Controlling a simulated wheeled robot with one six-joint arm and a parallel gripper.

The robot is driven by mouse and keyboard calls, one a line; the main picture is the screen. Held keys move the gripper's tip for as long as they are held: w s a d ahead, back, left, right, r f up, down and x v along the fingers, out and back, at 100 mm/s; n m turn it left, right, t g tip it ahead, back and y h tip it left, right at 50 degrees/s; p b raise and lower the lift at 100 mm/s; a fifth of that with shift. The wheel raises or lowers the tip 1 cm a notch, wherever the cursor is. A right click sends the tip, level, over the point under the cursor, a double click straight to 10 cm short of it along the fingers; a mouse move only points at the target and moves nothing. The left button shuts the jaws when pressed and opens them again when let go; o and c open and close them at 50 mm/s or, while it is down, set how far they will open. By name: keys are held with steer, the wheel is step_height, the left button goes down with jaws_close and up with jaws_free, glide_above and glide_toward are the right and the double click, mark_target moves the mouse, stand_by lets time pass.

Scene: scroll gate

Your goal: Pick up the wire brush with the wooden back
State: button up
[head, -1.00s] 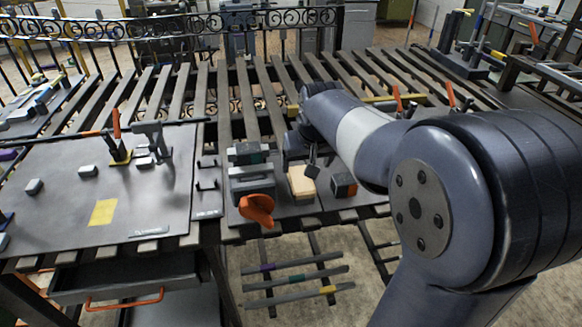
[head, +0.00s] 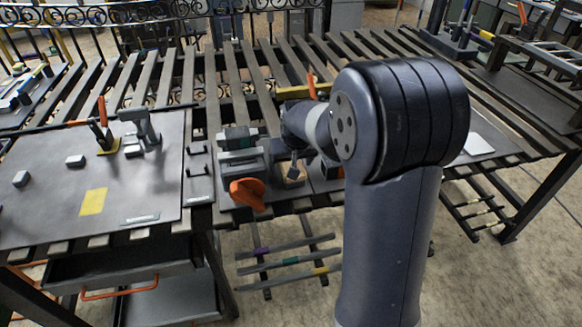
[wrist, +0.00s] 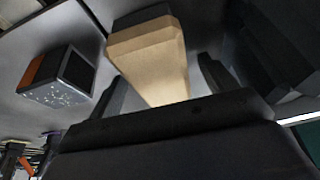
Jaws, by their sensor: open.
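The wire brush shows as a pale wooden block (head: 294,178) on the grey bench plate, partly hidden by my gripper (head: 293,166) in the head view. In the wrist view its wooden back (wrist: 150,58) fills the top middle, with a dark part at its far end. My gripper (wrist: 162,85) is open, with one dark finger on each side of the wood. The wood reaches down between the fingers toward the palm. I cannot tell whether either finger touches it.
A grey vise with an orange handle (head: 247,193) stands close left of the brush. A dark block with an orange side (head: 331,168) is close right; it also shows in the wrist view (wrist: 60,76). A slatted bench (head: 230,85) extends behind. My arm covers the bench further right.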

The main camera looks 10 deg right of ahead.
steer(key=shift+f, duration=0.3)
stand_by(0.5)
steer(key=shift+c, duration=0.3)
steer(key=c, duration=1.1)
steer(key=shift+r, duration=0.1)
step_height(320, 180, up, 10)
steer(key=shift+r, duration=0.2)
steer(key=o, duration=0.5)
steer(key=shift+c, duration=0.2)
steer(key=shift+r, duration=0.1)
steer(key=shift+c, duration=1.3)
